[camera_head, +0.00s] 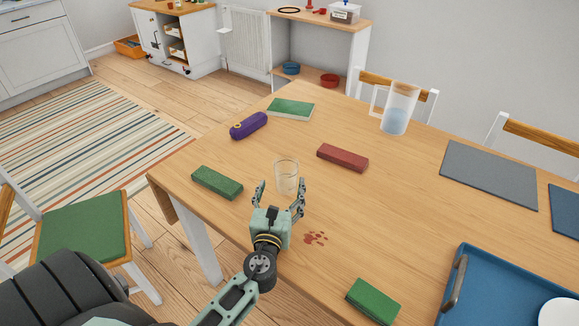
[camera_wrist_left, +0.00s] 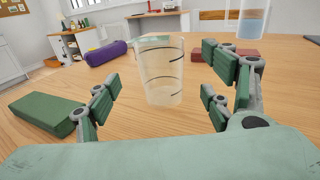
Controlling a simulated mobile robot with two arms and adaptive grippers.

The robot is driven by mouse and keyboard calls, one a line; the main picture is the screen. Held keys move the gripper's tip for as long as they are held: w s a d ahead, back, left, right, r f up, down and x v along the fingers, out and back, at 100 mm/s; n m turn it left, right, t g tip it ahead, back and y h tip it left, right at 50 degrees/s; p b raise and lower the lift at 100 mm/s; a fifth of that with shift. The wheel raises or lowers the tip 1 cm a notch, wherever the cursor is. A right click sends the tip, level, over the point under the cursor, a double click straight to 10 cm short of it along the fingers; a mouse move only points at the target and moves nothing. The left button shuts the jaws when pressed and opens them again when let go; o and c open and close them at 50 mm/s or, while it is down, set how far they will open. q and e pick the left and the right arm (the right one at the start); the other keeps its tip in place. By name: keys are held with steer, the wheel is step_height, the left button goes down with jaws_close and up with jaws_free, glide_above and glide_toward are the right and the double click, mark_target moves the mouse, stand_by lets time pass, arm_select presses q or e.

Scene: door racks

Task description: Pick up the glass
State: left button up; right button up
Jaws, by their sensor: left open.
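A clear, empty-looking glass (camera_head: 286,177) stands upright on the wooden table, left of the middle in the head view. It also shows in the left wrist view (camera_wrist_left: 161,72), just beyond and between the fingers. My left gripper (camera_head: 279,190) is open and empty, low over the table on the near side of the glass. In the left wrist view its fingers (camera_wrist_left: 165,85) are spread wide to either side of the glass, and I see no contact. My right gripper is not in view.
Green blocks (camera_head: 217,182) (camera_head: 373,301), a red block (camera_head: 343,157), a purple case (camera_head: 248,125) and a green book (camera_head: 291,109) lie around the glass. A pitcher (camera_head: 398,109) stands farther back. A blue tray (camera_head: 510,290) is at the right. A red stain (camera_head: 315,238) marks the table.

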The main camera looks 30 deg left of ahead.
mark_target(284, 177)
arm_select(q)
steer(key=shift+w+r, duration=0.1)
steer(key=shift+w, duration=0.2)
steer(key=shift+w+a+r, duration=0.1)
steer(key=shift+w+a, duration=0.1)
steer(key=shift+w, duration=0.1)
steer(key=x, duration=0.2)
steer(key=shift+w+a+r, duration=0.1)
steer(key=shift+w, duration=0.2)
steer(key=x, duration=0.2)
steer(key=shift+w+a, duration=0.15)
steer(key=shift+w, duration=0.15)
steer(key=shift+w+a, duration=0.25)
steer(key=shift+w, duration=0.3)
steer(key=c, duration=1.4)
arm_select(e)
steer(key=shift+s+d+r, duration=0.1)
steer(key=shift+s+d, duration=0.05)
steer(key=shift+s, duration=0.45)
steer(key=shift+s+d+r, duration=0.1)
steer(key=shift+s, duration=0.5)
